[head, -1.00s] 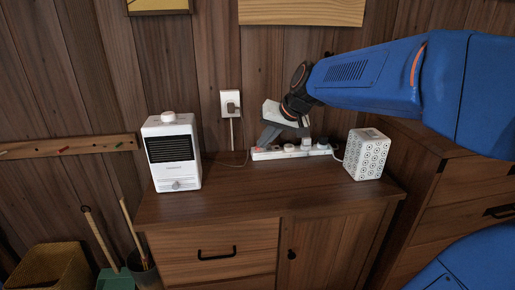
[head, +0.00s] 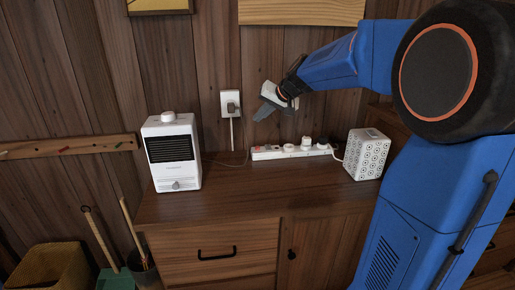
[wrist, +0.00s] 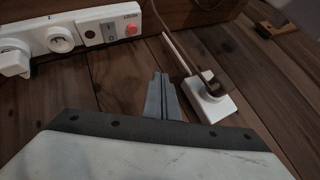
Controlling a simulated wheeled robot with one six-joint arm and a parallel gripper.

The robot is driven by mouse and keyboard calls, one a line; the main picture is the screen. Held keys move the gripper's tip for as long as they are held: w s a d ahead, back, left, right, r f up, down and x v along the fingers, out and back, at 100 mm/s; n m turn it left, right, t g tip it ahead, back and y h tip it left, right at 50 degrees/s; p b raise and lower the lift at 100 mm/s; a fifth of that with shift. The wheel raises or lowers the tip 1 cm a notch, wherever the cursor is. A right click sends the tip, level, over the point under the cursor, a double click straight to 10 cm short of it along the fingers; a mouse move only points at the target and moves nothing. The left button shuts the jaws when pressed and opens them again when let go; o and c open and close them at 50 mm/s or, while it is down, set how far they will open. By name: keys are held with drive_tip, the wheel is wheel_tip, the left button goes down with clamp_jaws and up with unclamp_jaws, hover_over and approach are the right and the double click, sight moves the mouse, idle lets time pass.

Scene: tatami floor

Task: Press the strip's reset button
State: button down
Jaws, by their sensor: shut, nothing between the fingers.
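The white power strip (head: 272,155) lies along the back of the wooden cabinet, with several plugs in it. Its left end shows a small reddish spot in the head view. In the wrist view the strip (wrist: 78,44) crosses the upper left, and its round red reset button (wrist: 131,29) sits at the end, beside a grey rocker switch (wrist: 109,32). My gripper (head: 261,112) is shut and empty, raised above the strip's left end and apart from it. Its closed fingers (wrist: 160,94) point away from the button, which is in plain view.
A wall outlet (head: 229,97) with a dark plug is left of my gripper; it also shows in the wrist view (wrist: 211,102). A white heater (head: 172,178) stands left and a white patterned box (head: 366,155) right. The cabinet top (head: 240,190) in front is clear.

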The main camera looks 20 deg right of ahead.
sight(257, 148)
drive_tip(key=shift+f, duration=4.45)
drive_tip(key=shift+f, duration=0.15)
drive_tip(key=shift+f, duration=0.25)
drive_tip(key=shift+f, duration=0.4)
drive_tip(key=shift+r, duration=0.15)
drive_tip(key=shift+r, duration=0.7)
